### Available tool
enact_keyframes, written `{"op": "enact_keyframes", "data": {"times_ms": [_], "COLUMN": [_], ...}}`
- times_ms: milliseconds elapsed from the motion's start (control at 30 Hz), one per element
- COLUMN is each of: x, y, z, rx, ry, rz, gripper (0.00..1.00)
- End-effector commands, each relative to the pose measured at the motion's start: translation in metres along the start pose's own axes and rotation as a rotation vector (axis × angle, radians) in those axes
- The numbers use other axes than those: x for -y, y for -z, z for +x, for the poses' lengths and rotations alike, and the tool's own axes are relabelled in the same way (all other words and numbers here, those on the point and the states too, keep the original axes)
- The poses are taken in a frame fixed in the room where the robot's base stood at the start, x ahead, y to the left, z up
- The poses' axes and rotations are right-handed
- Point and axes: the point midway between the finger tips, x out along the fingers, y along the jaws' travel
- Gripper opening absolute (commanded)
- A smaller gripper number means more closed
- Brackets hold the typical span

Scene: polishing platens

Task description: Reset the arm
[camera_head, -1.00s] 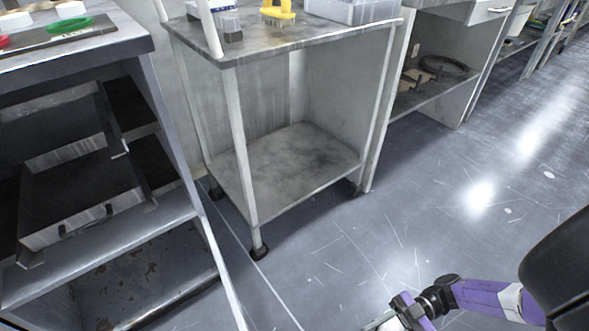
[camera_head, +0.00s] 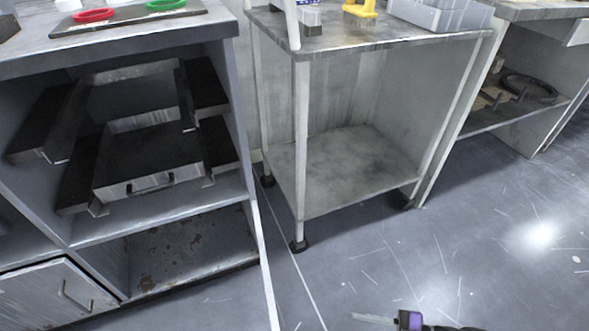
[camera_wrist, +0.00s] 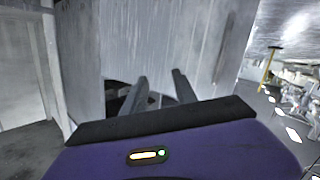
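My gripper (camera_head: 356,317) is at the bottom edge of the head view, over the floor in front of the wheeled cart, with its purple body partly cut off. In the wrist view its two grey fingers (camera_wrist: 159,76) stand apart with nothing between them, so it is open and empty. Beyond the fingers is a pale grey vertical panel (camera_wrist: 160,45). Most of my arm is out of the head view.
A wheeled cart (camera_head: 350,172) stands in the middle. Its top holds a yellow item (camera_head: 360,8) and a grey bin (camera_head: 440,14). A bench (camera_head: 120,52) with red and green rings is at left, another bench (camera_head: 540,12) at right. The front floor (camera_head: 450,250) is clear.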

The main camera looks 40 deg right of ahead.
Motion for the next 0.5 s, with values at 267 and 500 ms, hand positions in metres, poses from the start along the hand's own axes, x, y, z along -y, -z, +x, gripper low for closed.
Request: {"op": "enact_keyframes", "data": {"times_ms": [267,500], "x": [0.013,0.02], "y": [0.093,0.165], "z": [0.003,0.001], "rx": [0.128,0.184], "ry": [-0.199,-0.314], "rz": [0.121,0.279], "gripper": [0.34,0.34]}}
